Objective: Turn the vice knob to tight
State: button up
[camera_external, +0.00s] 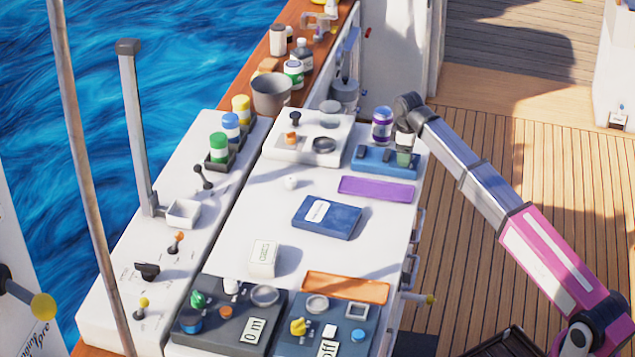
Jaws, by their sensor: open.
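My gripper (403,150) is at the far right end of the white workbench, pointing down over the right end of a blue block (372,158). It is open. A greenish patch shows at its tip, and I cannot tell whether it touches anything. I cannot make out for certain which part is the vice knob. A black knob (147,271) with small print around it sits on the left white panel, far from my gripper. The print is too small to read. A pale clamp-like thing (318,25) stands on the wooden ledge at the back.
A purple-banded jar (382,124) stands close left of my gripper. A purple tray (377,189), a blue book (327,217) and a white box (263,258) lie on the bench. Two control panels (228,325) (325,335) fill the near end. Wooden deck lies right.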

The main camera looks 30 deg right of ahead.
jog(key=c, duration=0.9)
